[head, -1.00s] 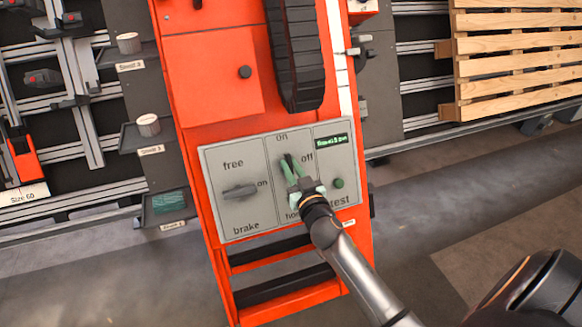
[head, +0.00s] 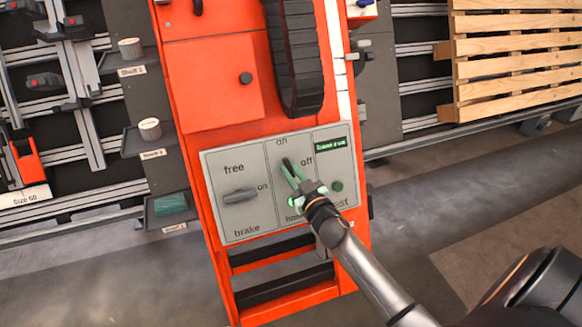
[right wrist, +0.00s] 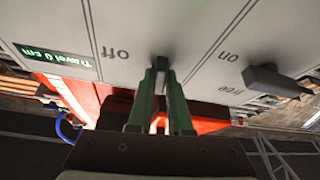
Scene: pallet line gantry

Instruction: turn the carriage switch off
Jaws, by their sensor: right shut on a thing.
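The carriage switch (head: 286,162) is a small dark knob in the middle section of a grey control panel (head: 220,163) on the orange column. "on" is printed above it, "off" to its right, and a partly covered "home" below. My right gripper (head: 291,172) comes in from the lower right, its green fingers shut on the knob. In the right wrist view the two fingertips (right wrist: 161,75) sit either side of the dark knob (right wrist: 159,62), close to the panel face. The fingers hide much of the knob, so I cannot tell its exact pointing. My left gripper is out of view.
Left of the switch is a grey lever (head: 239,195) between "free" and "brake". Right of it are a green button (head: 337,186) and a small display (head: 330,144). Shelves with trays (head: 148,134) stand left; a wooden pallet (head: 515,60) is upper right. The floor right of the column is open.

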